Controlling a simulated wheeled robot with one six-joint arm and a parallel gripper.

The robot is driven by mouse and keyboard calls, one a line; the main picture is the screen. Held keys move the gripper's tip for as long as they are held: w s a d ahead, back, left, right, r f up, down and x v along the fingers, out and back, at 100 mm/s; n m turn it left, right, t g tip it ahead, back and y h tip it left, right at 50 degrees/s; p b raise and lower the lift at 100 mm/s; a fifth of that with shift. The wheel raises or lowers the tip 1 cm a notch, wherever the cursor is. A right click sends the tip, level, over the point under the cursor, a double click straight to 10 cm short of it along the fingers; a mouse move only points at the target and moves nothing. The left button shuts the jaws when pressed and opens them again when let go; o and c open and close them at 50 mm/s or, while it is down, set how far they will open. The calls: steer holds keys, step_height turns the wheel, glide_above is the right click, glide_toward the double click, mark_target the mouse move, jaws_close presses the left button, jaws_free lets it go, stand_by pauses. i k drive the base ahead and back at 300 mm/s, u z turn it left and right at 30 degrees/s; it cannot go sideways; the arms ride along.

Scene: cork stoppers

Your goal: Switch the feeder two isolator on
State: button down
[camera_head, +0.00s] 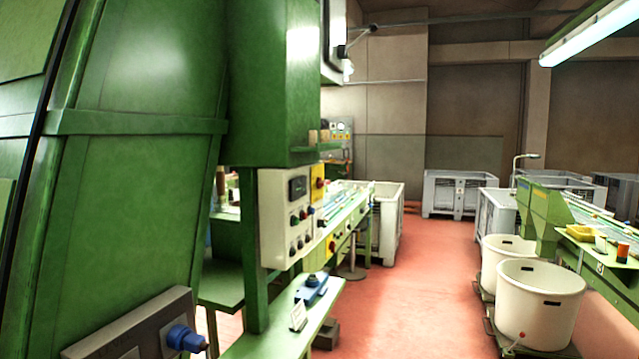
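A pale control panel (287,215) is fixed to the green machine, with a dark display, several knobs and buttons on its face. Beside its right edge is a yellow plate with a red knob (319,183), like an isolator switch. A second yellow plate with a dark red knob (332,246) is lower, on the green bench side. The labels are too small to read, so I cannot tell which is feeder two, nor either knob's position. A grey box with a blue fitting (184,338) is at the bottom left. My gripper is not in view.
A green machine housing (140,190) fills the left. A green ledge (290,318) holds a blue device (311,290) and a small card. White tubs (540,300) stand on the right, and grey crates (460,193) at the back. The red floor (410,290) between is clear.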

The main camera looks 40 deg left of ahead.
mark_target(321, 184)
steer(key=u, duration=0.7)
steer(key=i, duration=1.05)
steer(key=u, duration=0.85)
steer(key=k, duration=0.6)
steer(key=z, duration=0.55)
steer(key=i, duration=1)
steer(key=u, duration=0.25)
